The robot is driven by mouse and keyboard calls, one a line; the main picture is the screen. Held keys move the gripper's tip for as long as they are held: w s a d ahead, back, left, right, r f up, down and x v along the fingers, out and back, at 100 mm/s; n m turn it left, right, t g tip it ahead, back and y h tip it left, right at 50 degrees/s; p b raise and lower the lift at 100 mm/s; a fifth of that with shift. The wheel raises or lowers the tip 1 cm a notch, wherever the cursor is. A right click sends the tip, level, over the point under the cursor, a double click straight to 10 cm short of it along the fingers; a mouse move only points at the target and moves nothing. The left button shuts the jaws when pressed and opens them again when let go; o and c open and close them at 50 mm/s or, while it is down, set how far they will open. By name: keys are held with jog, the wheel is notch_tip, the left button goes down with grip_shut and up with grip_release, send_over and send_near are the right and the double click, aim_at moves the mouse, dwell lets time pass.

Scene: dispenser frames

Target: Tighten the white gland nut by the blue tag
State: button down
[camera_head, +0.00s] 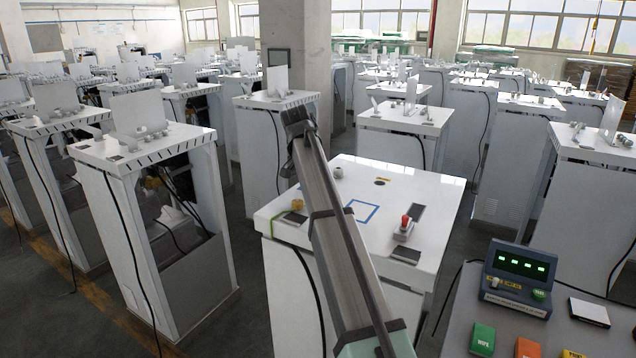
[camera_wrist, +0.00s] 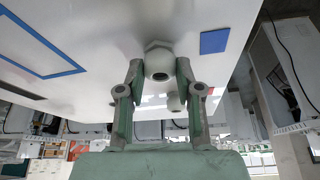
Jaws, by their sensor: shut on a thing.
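The white gland nut (camera_wrist: 160,62) shows in the wrist view as a rounded, off-white nut with a hole in its near end, standing out from the white panel. My gripper (camera_wrist: 160,68) has one finger on each side of it and is shut on it. The blue tag (camera_wrist: 213,41) is a small flat blue patch on the panel, just right of the nut. In the head view my arm crosses the middle cabinet top (camera_head: 325,245). My fingers, the held nut and the tag cannot be made out there.
A second pale fitting (camera_wrist: 176,102) shows just beyond the nut. A blue square outline (camera_head: 362,210), a red button (camera_head: 406,222) and loose-looking fittings (camera_head: 338,172) are on the cabinet top. A control box (camera_head: 520,270) stands at right. Other cabinets (camera_head: 160,180) crowd around.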

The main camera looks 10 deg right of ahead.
jog(key=shift+f+m, duration=0.1)
jog(key=shift+m, duration=0.4)
jog(key=c, duration=0.8)
grip_release()
jog(key=shift+o, duration=0.2)
jog(key=shift+r, duration=0.2)
jog(key=v, duration=1.1)
jog(key=shift+a+r, duration=0.2)
jog(key=shift+r, duration=0.15)
